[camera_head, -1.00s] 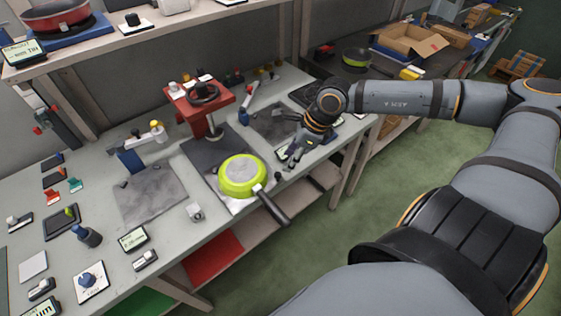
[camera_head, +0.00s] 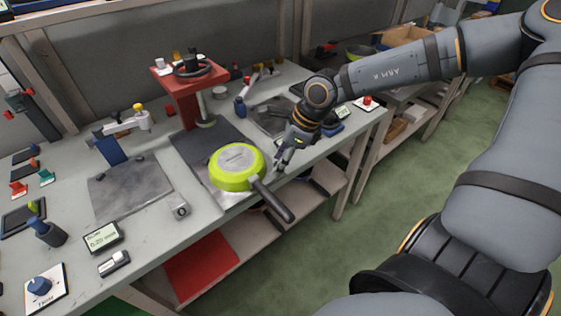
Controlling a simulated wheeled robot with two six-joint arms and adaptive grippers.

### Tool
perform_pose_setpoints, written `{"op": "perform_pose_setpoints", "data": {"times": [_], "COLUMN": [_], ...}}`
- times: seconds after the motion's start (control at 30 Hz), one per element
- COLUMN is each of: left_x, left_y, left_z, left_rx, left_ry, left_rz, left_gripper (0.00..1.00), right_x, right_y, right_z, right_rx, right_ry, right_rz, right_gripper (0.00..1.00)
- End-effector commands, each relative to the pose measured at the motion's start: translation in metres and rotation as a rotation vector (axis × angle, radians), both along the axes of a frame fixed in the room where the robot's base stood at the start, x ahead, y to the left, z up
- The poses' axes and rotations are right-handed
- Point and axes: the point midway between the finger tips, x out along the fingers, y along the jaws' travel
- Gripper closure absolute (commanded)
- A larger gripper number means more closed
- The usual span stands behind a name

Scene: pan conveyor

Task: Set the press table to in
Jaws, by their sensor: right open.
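The red press (camera_head: 184,86) with a dark handwheel on top stands at the back of the bench. A dark plate (camera_head: 207,150), which looks like the press table, reaches forward from under it. A lime-green pan (camera_head: 237,167) lies upside down on the front of this plate, its black handle (camera_head: 272,201) past the bench's front edge. My right gripper (camera_head: 281,165) is open and empty, pointing down just right of the pan, near the bench's front edge. I cannot tell whether it touches anything. My left gripper is not in view.
A grey mat (camera_head: 130,190) with a blue-based arm (camera_head: 110,149) lies left of the press. A small display (camera_head: 103,237) and a blue knob on a white plate (camera_head: 40,287) stand at front left. A red button (camera_head: 367,101) is at the right end.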

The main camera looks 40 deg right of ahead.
Motion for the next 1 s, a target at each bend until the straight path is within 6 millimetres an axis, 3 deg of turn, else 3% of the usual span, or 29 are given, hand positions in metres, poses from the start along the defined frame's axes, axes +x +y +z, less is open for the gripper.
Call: {"op": "perform_pose_setpoints", "data": {"times": [0.2, 0.53, 0.87, 1.0], "left_x": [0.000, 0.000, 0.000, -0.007], "left_y": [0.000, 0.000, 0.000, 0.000], "left_z": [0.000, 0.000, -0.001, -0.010], "left_rx": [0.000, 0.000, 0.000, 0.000], "left_ry": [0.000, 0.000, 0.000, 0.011], "left_rz": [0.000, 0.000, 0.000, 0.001], "left_gripper": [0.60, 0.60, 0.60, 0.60], "right_x": [0.000, 0.000, 0.000, 0.001], "right_y": [0.000, 0.000, 0.000, 0.000], "right_z": [0.000, -0.001, -0.001, -0.003], "right_rx": [0.000, 0.000, 0.000, 0.000], "right_ry": [0.000, 0.000, 0.000, -0.003], "right_rz": [0.000, 0.000, 0.000, -0.001], "right_gripper": [0.56, 0.99, 1.00, 1.00]}}
